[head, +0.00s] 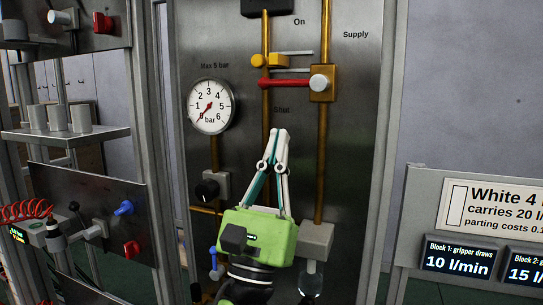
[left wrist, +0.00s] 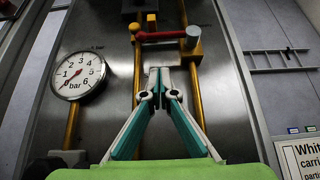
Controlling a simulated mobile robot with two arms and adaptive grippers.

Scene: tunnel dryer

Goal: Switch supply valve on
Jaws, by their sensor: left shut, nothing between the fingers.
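The supply valve has a red lever (head: 288,83) lying level, reaching left from a pale round hub on a brass block (head: 321,96). The "On" label stands above the lever and a partly covered "Shut" label below it. In the left wrist view the red lever (left wrist: 160,36) and its hub (left wrist: 193,32) show above the fingertips. My left gripper (head: 279,134) is shut and empty, pointing up, below the lever in the picture and apart from it. It also shows in the left wrist view (left wrist: 160,74). My right gripper is not in view.
A pressure gauge (head: 211,106) sits left of the valve, its needle near 0. Brass pipes run up the steel panel, with a small yellow fitting (head: 258,60) beside the lever. A black knob (head: 207,190) is lower left. A sign (head: 492,208) and flow displays (head: 457,258) stand right.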

